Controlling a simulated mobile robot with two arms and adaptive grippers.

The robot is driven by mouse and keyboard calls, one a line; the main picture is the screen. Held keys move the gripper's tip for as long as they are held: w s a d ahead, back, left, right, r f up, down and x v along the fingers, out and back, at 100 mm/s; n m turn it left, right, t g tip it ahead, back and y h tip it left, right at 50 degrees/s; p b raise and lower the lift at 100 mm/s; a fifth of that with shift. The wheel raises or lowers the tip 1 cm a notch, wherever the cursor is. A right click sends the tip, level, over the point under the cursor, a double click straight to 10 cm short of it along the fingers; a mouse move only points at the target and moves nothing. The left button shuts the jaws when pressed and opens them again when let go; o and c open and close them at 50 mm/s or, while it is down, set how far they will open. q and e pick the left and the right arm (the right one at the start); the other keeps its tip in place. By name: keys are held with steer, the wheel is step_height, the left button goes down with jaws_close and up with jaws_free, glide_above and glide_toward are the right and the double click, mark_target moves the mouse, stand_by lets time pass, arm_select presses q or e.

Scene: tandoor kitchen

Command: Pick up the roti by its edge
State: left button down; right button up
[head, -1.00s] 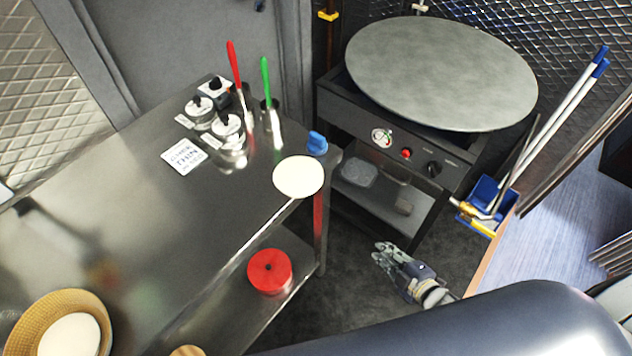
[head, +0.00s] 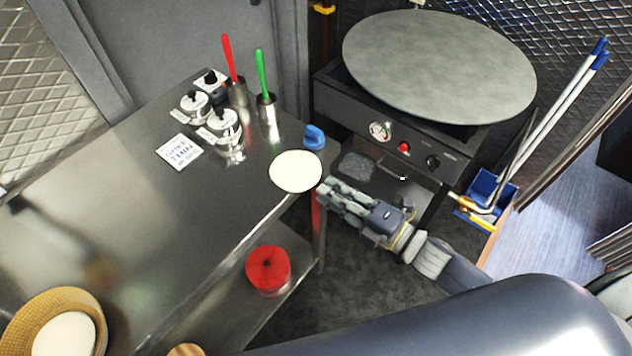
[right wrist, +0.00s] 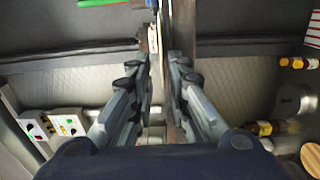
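The roti (head: 295,171) is a flat, pale disc lying at the near right corner of the steel table (head: 120,225), its right rim at or slightly past the table's edge. My right gripper (head: 327,190) is just right of that rim in the head view, fingers pointing at it. I cannot tell whether they touch. In the right wrist view the fingers (right wrist: 161,62) stand apart with a narrow gap. Thin edge-on strips show in and beyond the gap; I cannot tell if one is the roti. My left gripper is not in view.
A blue object (head: 314,137) stands just behind the roti. Steel pots (head: 222,125) and holders with red and green handles are farther back. A large round griddle (head: 440,65) is at the right. A woven basket (head: 22,335) holds another pale disc. A red container (head: 268,268) sits on the lower shelf.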

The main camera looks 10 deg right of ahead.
mark_target(296, 170)
steer(key=x, duration=0.3)
steer(key=shift+w+a, duration=0.3)
steer(key=shift+c, duration=0.5)
jaws_close()
step_height(296, 170, up, 3)
steer(key=shift+f+p, duration=0.25)
steer(key=shift+p, duration=0.8)
